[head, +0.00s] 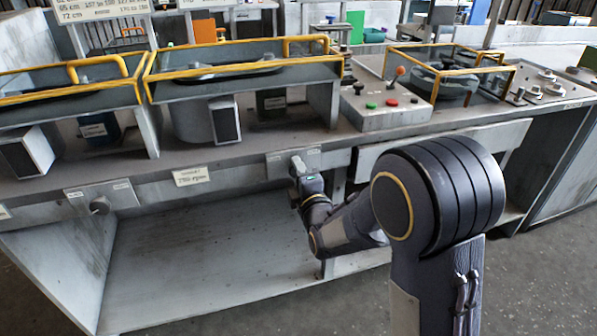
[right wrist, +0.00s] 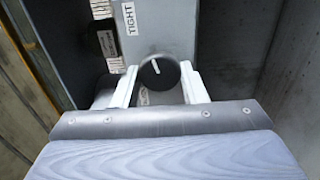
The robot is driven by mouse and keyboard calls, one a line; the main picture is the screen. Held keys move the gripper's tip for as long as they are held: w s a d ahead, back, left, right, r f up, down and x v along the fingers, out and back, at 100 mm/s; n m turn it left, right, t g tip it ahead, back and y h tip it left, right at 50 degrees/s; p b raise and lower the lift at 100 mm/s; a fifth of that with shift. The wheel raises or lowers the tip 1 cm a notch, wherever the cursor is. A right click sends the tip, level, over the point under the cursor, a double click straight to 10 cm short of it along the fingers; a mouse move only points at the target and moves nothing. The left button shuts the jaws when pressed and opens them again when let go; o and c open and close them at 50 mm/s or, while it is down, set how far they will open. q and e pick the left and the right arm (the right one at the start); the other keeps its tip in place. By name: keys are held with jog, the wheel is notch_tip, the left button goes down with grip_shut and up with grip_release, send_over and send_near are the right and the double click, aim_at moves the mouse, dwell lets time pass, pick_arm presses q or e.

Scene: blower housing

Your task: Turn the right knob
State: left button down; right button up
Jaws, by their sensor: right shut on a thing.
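The right knob is a dark round knob (right wrist: 157,73) with a pale pointer mark, seen in the right wrist view on a grey plate (right wrist: 158,30) labelled "TIGHT". My right gripper (right wrist: 158,80) has one white finger on each side of the knob and is shut on it. In the head view my right gripper (head: 297,167) is at the plate (head: 310,158) under the bench's front edge, and it hides most of the knob. The left knob (head: 99,205) is on a similar plate further left, with no gripper near it. My left gripper is not in view.
The grey workbench (head: 240,155) carries yellow-framed glass covers (head: 245,62) and a control box (head: 385,108) with red and green buttons. Below is an open shelf space (head: 210,250). Clear floor (head: 545,260) lies at the right.

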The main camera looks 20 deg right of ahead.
jog(key=shift+f+n+p, duration=0.1)
jog(key=shift+n+p, duration=0.3)
jog(key=shift+n, duration=1.8)
jog(key=o, duration=1)
jog(key=shift+c, duration=0.2)
jog(key=s, duration=0.8)
jog(key=shift+p, duration=0.3)
jog(key=shift+w+d, duration=0.1)
jog(key=shift+d, duration=0.05)
